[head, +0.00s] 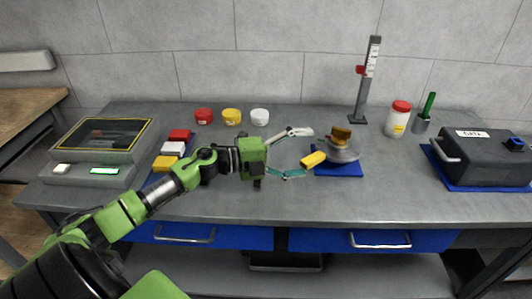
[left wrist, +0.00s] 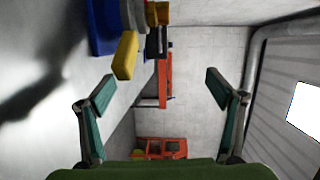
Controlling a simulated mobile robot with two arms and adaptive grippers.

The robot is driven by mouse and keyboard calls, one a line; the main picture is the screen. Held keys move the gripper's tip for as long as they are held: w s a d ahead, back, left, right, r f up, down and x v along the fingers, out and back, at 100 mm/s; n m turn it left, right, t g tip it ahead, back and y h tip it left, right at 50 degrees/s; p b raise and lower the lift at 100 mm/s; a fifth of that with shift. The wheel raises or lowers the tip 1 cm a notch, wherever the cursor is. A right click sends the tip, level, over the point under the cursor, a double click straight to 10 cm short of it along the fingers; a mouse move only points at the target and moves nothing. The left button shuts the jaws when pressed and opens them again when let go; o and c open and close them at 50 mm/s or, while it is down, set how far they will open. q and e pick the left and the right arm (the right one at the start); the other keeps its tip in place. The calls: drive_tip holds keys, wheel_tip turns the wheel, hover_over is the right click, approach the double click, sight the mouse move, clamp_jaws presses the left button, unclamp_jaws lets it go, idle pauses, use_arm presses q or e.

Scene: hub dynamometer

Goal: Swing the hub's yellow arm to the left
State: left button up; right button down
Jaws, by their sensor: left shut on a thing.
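The hub (head: 343,152) is a round, silvery piece with a brownish-yellow block on top, standing on a blue mat (head: 340,171). Its yellow arm (head: 313,159) sticks out to the left and a little toward me. My left gripper (head: 299,153) is to the left of the yellow arm, with its two fingers wide apart and nothing visible clamped between them. In the left wrist view the yellow arm (left wrist: 126,56) shows beyond the fingertips of that gripper (left wrist: 159,92), close to the left finger. I cannot tell whether they touch. My right gripper is not in view.
Red, yellow and white jars (head: 231,116) stand at the back. A gauge stand (head: 364,85), a red-lidded bottle (head: 398,118) and a dark case (head: 485,162) are to the right. A grey device (head: 98,150) stands left. The bench front near the hub is clear.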

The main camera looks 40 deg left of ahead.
use_arm(q)
drive_tip(key=shift+s+a+r, duration=0.1)
drive_tip(key=shift+a+r, duration=0.05)
drive_tip(key=shift+r, duration=0.3)
drive_tip(key=shift+s+a+r, duration=0.1)
drive_tip(key=shift+a+r, duration=0.05)
drive_tip(key=shift+r, duration=0.3)
drive_tip(key=shift+c, duration=0.4)
drive_tip(key=shift+s+a+r+b, duration=0.15)
drive_tip(key=shift+s+a+r, duration=0.05)
drive_tip(key=shift+s, duration=0.45)
drive_tip(key=shift+s+a+r+b, duration=0.15)
drive_tip(key=shift+s+a+r, duration=0.05)
drive_tip(key=shift+s, duration=0.4)
drive_tip(key=c, duration=1)
drive_tip(key=shift+o, duration=0.2)
drive_tip(key=s+a+f, duration=0.1)
drive_tip(key=s+a, duration=0.3)
drive_tip(key=a, duration=0.1)
drive_tip(key=shift+s+a, duration=0.25)
drive_tip(key=shift+s, duration=0.1)
drive_tip(key=shift+p, duration=0.3)
drive_tip(key=shift+d+r, duration=0.1)
drive_tip(key=shift+d, duration=0.1)
